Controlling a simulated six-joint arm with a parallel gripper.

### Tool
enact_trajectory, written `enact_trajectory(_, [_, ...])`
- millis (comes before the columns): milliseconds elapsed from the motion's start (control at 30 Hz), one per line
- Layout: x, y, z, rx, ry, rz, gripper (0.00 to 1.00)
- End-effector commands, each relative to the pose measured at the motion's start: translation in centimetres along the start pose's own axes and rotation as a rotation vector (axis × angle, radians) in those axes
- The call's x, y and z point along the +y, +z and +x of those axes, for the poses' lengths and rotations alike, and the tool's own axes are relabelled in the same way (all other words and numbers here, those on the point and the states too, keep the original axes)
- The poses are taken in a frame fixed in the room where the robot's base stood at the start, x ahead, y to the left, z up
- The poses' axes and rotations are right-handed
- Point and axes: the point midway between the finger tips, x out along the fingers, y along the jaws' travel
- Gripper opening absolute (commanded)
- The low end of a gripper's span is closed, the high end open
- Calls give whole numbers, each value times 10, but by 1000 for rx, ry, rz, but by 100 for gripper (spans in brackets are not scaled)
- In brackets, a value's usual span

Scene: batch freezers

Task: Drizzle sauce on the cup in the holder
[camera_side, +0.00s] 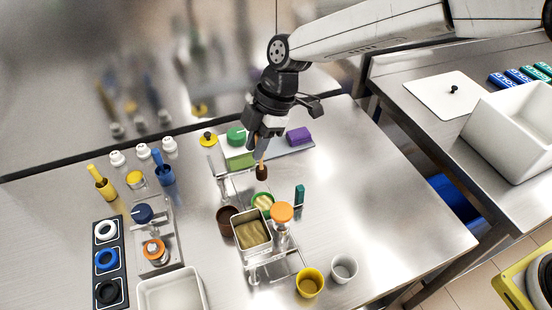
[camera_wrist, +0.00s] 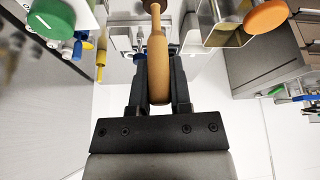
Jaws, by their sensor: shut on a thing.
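My gripper (camera_side: 262,135) is shut on a wooden-handled tool with a dark brown end (camera_side: 262,173), held end down above the table. In the wrist view the handle of the tool (camera_wrist: 157,50) lies between the two fingers, its brown end at the top edge. Below it, a green-rimmed cup with pale contents (camera_side: 263,202) sits in what looks like a clear holder. The tool is apart from this cup. A dark brown bowl (camera_side: 228,220), perhaps the sauce, stands just left of the cup. Whether sauce is on the tool cannot be told.
A square metal tub with tan contents (camera_side: 252,233) and an orange-topped item (camera_side: 282,212) stand in front of the cup. A teal upright piece (camera_side: 299,195) is right of it. A yellow cup (camera_side: 310,283) and a white cup (camera_side: 343,269) are nearer. The table's right side is clear.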

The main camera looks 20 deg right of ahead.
Motion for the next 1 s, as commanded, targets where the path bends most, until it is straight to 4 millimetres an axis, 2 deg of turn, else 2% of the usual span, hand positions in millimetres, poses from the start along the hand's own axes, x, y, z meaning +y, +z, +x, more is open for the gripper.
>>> enact_trajectory(267, [0,3,8,0,-1,0,0])
enact_trajectory(1000, [0,22,54,0,-2,1,0])
